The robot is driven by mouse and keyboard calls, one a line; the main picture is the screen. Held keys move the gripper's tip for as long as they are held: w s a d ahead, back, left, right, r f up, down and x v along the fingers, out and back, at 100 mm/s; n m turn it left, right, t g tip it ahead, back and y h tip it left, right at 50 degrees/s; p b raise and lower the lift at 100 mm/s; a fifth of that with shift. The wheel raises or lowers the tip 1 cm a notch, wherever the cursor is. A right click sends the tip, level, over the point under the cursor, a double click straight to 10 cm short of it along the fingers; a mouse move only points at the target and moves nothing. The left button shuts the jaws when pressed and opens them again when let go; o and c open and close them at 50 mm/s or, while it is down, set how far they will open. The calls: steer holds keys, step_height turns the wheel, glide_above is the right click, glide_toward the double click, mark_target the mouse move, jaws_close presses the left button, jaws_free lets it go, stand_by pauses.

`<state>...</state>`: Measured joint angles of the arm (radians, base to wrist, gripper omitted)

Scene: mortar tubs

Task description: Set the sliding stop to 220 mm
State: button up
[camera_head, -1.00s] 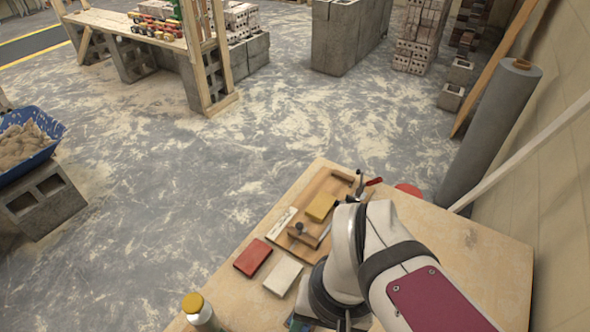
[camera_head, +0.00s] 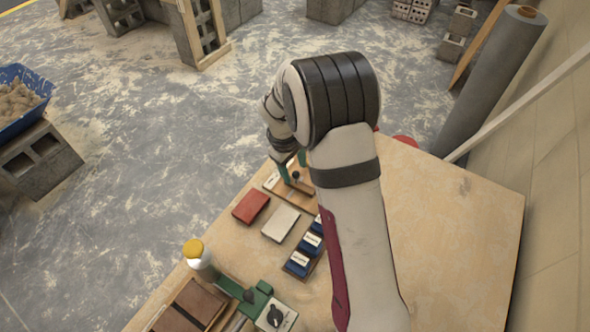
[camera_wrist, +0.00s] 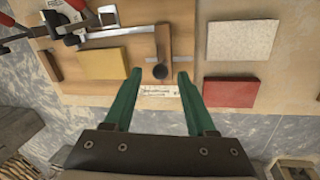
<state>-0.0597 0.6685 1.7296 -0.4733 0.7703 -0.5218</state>
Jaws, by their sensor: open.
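The sliding stop is a brown wooden bar (camera_wrist: 164,42) with a dark round knob (camera_wrist: 160,71), lying across the wooden jig board (camera_wrist: 126,54) in the wrist view. A pale printed strip (camera_wrist: 158,91) lies by the board's edge near the knob; its marks are too small to read. My gripper (camera_wrist: 159,72) is open, with one green finger on each side of the knob and a gap on both sides. I cannot tell how far above it the fingertips are.
A yellow block (camera_wrist: 103,64) and a red-handled clamp (camera_wrist: 75,22) are left of the stop in the wrist view. A red block (camera_head: 250,206) and a cream block (camera_head: 281,223) lie beside the board. Blue-and-white items (camera_head: 304,252) and a yellow-capped bottle (camera_head: 197,254) stand nearer.

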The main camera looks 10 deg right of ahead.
mark_target(295, 172)
steer(key=shift+w+d+f, duration=0.1)
steer(key=shift+d+f, duration=0.05)
steer(key=shift+f, duration=0.7)
steer(key=shift+w+d+f, duration=0.1)
steer(key=shift+f, duration=0.7)
jaws_close()
